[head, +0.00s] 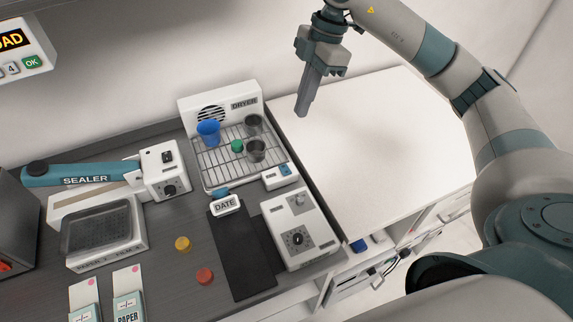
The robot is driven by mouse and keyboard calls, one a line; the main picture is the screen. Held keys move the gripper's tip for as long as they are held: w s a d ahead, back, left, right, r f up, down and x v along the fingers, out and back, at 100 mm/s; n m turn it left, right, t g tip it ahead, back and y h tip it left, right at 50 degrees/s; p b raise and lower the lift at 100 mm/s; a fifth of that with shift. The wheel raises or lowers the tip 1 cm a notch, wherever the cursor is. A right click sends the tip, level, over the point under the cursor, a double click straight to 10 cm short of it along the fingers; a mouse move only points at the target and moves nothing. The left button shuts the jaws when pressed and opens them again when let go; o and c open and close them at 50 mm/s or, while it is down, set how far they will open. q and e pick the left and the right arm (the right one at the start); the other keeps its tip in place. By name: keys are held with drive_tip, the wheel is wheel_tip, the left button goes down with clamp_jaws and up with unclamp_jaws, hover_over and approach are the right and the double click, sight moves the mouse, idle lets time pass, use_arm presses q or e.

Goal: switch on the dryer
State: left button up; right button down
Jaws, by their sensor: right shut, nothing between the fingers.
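The dryer (221,93) is a white unit with a round fan grille and a DRYER label, at the back of the grey counter. Its wire rack (215,163) holds a blue cup (208,132), a green cap (237,146) and two dark grey cups (256,150). A small white switch box with a blue part (281,175) sits at the rack's front right corner; its switch position is too small to tell. My right gripper (302,112) is shut and empty, pointing down, to the right of the dryer and apart from it. My left gripper is out of view.
A white box with a dial (297,240) stands in front of the switch box. A DATE stamp (226,205), dark mat (243,255), sealer (85,174) and yellow and red caps (182,243) are further left. The white surface (375,140) on the right is clear.

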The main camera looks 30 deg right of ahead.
drive_tip(key=shift+w+d+b+x, duration=0.1)
drive_tip(key=shift+d+b+x, duration=0.05)
drive_tip(key=shift+b+x, duration=0.55)
drive_tip(key=shift+w+d+b+x, duration=0.1)
drive_tip(key=shift+d+b+x, duration=0.05)
drive_tip(key=shift+b+x, duration=0.55)
drive_tip(key=shift+w+d+b+x, duration=0.15)
drive_tip(key=shift+b+x, duration=0.4)
drive_tip(key=shift+x, duration=0.3)
drive_tip(key=shift+s+f, duration=0.1)
drive_tip(key=shift+f, duration=0.15)
drive_tip(key=p, duration=0.5)
approach(286, 172)
drive_tip(key=x, duration=0.5)
drive_tip(key=shift+s+a, duration=0.1)
drive_tip(key=shift+a, duration=0.1)
drive_tip(key=shift+f+p, duration=0.3)
drive_tip(key=shift+f, duration=0.25)
